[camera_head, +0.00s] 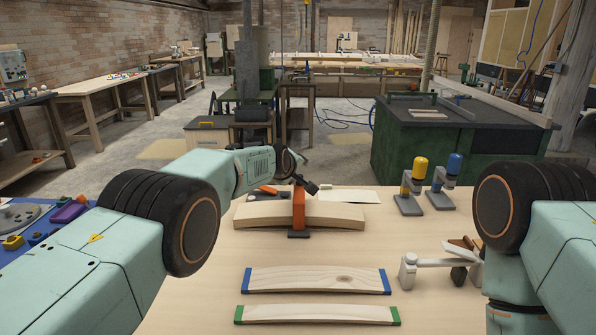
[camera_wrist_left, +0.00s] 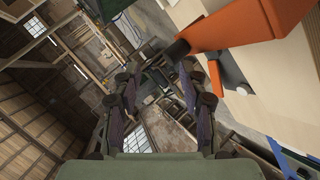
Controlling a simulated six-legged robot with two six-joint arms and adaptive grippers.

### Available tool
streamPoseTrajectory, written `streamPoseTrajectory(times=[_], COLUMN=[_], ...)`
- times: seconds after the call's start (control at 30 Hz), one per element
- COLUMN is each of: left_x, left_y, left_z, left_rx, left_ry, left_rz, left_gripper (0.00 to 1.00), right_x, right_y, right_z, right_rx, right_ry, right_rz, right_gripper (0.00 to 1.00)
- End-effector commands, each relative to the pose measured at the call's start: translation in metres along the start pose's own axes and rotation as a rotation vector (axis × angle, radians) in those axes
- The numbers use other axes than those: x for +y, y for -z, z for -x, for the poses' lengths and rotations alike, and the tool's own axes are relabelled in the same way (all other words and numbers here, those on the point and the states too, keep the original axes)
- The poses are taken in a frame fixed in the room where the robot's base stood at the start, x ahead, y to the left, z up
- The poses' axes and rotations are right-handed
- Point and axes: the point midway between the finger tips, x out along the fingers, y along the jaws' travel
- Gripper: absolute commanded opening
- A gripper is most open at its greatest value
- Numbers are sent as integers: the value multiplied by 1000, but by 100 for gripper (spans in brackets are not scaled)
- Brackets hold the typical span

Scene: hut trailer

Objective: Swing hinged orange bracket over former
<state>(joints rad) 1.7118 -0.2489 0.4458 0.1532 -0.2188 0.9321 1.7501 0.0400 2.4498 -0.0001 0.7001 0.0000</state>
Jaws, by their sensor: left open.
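The orange bracket (camera_head: 298,210) stands upright at the middle of the curved wooden former (camera_head: 256,215), with a dark foot at the former's front edge. A dark knob or handle sticks out from its top. In the left wrist view the bracket (camera_wrist_left: 258,35) fills the upper right, its dark knob (camera_wrist_left: 178,50) just beside the fingers. My left gripper (camera_wrist_left: 158,76) is open, with nothing between its fingers. In the head view it (camera_head: 298,162) is small and dark, just behind and above the bracket's top; contact cannot be told.
Two curved wooden strips lie in front, one with blue ends (camera_head: 318,279), one with green ends (camera_head: 317,314). Yellow-topped (camera_head: 413,187) and blue-topped (camera_head: 445,180) clamps stand back right. A pale grey fixture (camera_head: 424,268) stands right. A blue tool mat (camera_head: 40,255) lies left.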

Motion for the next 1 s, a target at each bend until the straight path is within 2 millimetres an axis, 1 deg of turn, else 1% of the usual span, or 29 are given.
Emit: streamPoseTrajectory(times=[0.17, 0.27, 0.5, 0.7, 0.83, 1.0], left_x=[5, 16, 50, 69, 74, 75], left_y=[2, 8, 29, 40, 43, 44], left_z=[3, 10, 34, 47, 51, 51], left_rx=[0, 1, 1, 1, 0, 0], left_ry=[-1, -2, -2, -2, -2, -1], left_rz=[-1, -1, 0, 0, 1, 1], left_gripper=[42, 42, 42, 42, 42, 42], right_x=[0, 0, 0, 0, 0, 0], right_y=[0, 0, 0, 0, 0, 0], right_z=[0, 0, 0, 0, 0, 0], right_rx=[-1, 0, 0, 0, 0, 0], right_ry=[0, 0, 0, 0, 0, 0], right_rz=[0, 0, 0, 0, 0, 0], right_gripper=[57, 57, 57, 57, 57, 57])
